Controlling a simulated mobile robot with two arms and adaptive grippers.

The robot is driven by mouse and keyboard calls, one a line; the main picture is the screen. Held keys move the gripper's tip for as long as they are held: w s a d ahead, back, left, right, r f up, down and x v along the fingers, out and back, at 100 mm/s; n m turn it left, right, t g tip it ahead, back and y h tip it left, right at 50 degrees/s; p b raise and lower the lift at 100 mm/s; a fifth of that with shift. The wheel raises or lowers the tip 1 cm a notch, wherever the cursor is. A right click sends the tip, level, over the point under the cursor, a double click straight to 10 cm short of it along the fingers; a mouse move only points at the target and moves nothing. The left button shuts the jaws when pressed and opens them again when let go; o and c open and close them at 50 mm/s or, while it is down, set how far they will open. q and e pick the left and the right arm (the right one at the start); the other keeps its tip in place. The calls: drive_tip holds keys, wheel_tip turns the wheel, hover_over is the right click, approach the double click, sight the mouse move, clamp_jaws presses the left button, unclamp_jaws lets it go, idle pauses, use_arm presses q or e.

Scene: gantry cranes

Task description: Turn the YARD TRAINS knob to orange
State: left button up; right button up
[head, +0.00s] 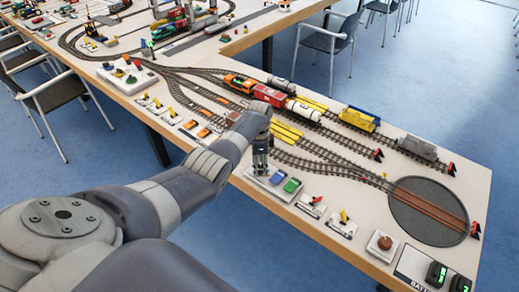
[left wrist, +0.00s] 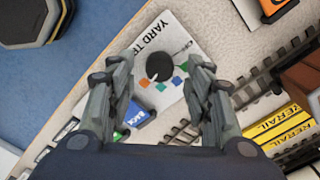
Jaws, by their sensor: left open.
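The YARD TRAINS knob (left wrist: 159,67) is round and black on a white panel (left wrist: 178,42) in the left wrist view. Small colour marks lie around its lower side, among them an orange one (left wrist: 177,80) and a blue one (left wrist: 161,87). A small pale mark shows at the knob's lower left edge; its exact pointing is hard to tell. My left gripper (left wrist: 160,72) is open, with one finger on each side of the knob in the picture and no clear contact. In the head view my left gripper (head: 261,167) stands over the panel and hides the knob. My right gripper is not in view.
Blue and green blocks (head: 284,181) sit close beside the gripper. Tracks with a red wagon (head: 269,95) and yellow RERAIL plates (left wrist: 283,128) lie nearby. Small levers (head: 312,205) and a turntable (head: 428,212) are to the right. The table's front edge is close.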

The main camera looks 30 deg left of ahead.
use_arm(q)
wheel_tip(320, 180, up, 10)
drive_tip(key=shift+r, duration=0.2)
idle(0.6)
